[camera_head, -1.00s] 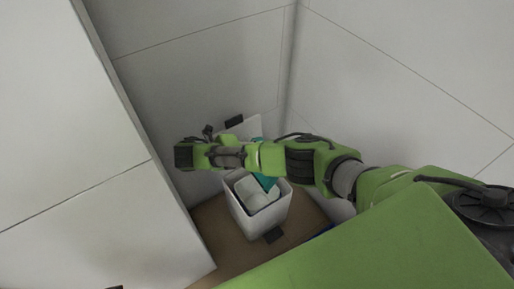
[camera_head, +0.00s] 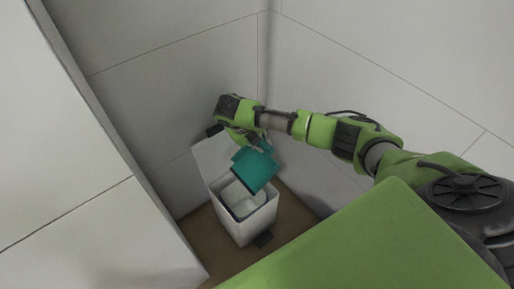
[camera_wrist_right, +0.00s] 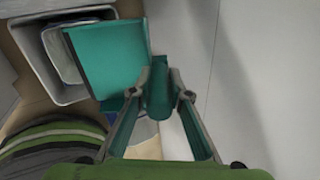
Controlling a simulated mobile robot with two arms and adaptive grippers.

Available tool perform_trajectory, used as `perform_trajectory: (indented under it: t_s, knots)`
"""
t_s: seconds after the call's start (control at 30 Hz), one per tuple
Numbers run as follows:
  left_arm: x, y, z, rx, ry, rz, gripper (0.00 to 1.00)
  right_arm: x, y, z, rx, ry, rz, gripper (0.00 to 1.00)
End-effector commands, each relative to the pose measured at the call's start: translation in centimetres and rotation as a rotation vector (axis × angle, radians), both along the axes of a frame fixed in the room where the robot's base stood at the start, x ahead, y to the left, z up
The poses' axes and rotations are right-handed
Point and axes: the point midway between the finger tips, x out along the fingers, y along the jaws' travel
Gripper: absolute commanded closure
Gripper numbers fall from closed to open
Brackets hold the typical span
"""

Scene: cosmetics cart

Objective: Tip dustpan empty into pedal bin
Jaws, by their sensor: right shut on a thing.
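The teal dustpan (camera_head: 254,169) hangs tilted over the open pedal bin (camera_head: 243,228). My right gripper (camera_head: 262,146) is shut on its handle. In the right wrist view the right gripper (camera_wrist_right: 160,88) has both fingers against the teal handle, and the dustpan (camera_wrist_right: 108,55) extends to the left, partly over the bin (camera_wrist_right: 62,93). The pan looks empty in that view. The white bin has its lid (camera_head: 212,158) raised at the back and a pale inner container inside. The dustpan hides part of the bin's opening. My left gripper is not in view.
The bin stands on a brown floor (camera_head: 285,207) in a corner between grey tiled walls. A white panel (camera_head: 75,150) stands close on the left. The bin's black pedal (camera_head: 263,239) faces the front. A blue item (camera_wrist_right: 112,103) shows behind the gripper.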

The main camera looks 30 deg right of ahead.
Motion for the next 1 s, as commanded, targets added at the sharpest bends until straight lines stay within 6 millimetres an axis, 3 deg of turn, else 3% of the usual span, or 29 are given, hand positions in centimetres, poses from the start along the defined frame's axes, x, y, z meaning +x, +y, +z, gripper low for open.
perform_trajectory:
  t_s: [0.4, 0.7, 1.0]
  knots:
    - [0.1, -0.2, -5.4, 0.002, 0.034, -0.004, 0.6, 0.2, -2.7, -0.8, 0.207, 0.032, -0.009, 1.0]
    - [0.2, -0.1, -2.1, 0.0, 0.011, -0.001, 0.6, 0.7, -4.6, -1.9, 0.395, 0.054, -0.003, 1.0]
    - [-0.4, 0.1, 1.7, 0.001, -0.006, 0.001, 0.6, 0.8, -5.3, -2.1, 0.463, 0.066, -0.003, 1.0]
